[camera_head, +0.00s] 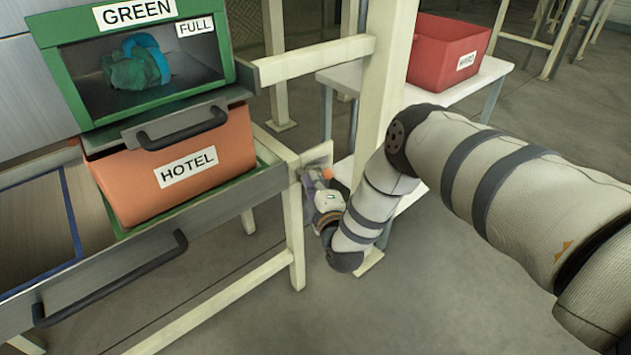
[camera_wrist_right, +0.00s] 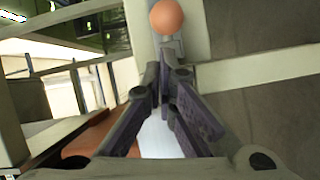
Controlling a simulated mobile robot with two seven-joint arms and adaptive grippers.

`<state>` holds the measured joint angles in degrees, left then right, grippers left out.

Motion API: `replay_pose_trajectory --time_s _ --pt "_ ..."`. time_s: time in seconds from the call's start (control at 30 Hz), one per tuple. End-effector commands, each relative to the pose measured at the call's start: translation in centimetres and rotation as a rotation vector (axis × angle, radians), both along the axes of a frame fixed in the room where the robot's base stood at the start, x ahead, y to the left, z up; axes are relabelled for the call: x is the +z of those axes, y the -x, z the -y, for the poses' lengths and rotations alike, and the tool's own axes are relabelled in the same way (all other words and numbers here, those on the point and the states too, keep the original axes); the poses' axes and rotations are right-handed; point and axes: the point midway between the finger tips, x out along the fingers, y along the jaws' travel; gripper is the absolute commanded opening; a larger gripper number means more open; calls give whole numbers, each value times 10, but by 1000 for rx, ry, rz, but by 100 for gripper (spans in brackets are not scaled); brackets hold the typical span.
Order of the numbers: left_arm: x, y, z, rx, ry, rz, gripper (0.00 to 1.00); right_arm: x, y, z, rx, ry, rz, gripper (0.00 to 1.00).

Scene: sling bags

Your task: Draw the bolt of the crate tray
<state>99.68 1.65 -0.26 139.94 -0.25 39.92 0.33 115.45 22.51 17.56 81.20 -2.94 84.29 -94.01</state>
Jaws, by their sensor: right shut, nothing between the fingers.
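The bolt shows as an orange ball knob (camera_head: 327,173) on a pale plate at the right end of the crate tray's frame. In the right wrist view the knob (camera_wrist_right: 167,17) is just beyond my fingertips, with a small gap in the picture. The crate tray (camera_head: 225,208) has a grey front with a dark bar handle and carries an orange crate (camera_head: 190,185) labelled HOTEL. My right gripper (camera_head: 316,184) is beside the knob, partly hidden by its own wrist. In the wrist view its fingers (camera_wrist_right: 168,66) come together, shut and empty. My left gripper is out of view.
A green bin (camera_head: 55,60) labelled GREEN and FULL stands above the orange crate. A cream post (camera_head: 385,75) rises close behind my right arm. A red crate (camera_head: 447,55) sits on a white table (camera_head: 485,82) at the back. The floor in front is clear.

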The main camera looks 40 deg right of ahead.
Motion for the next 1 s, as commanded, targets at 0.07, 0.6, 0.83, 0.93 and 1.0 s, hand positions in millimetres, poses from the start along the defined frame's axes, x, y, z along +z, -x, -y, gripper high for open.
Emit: replay_pose_trajectory --time_s 0.07,0.6,0.83,0.93,1.0 --pt "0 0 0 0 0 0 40 -1 1 4 0 0 0 0" --pt "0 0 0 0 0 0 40 -1 -1 33 1 2 2 0" --pt "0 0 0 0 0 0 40 -1 -2 42 1 -1 1 0" --pt "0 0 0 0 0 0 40 -1 -2 42 0 -1 1 0" --pt "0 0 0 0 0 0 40 -1 -2 42 0 -1 1 0"
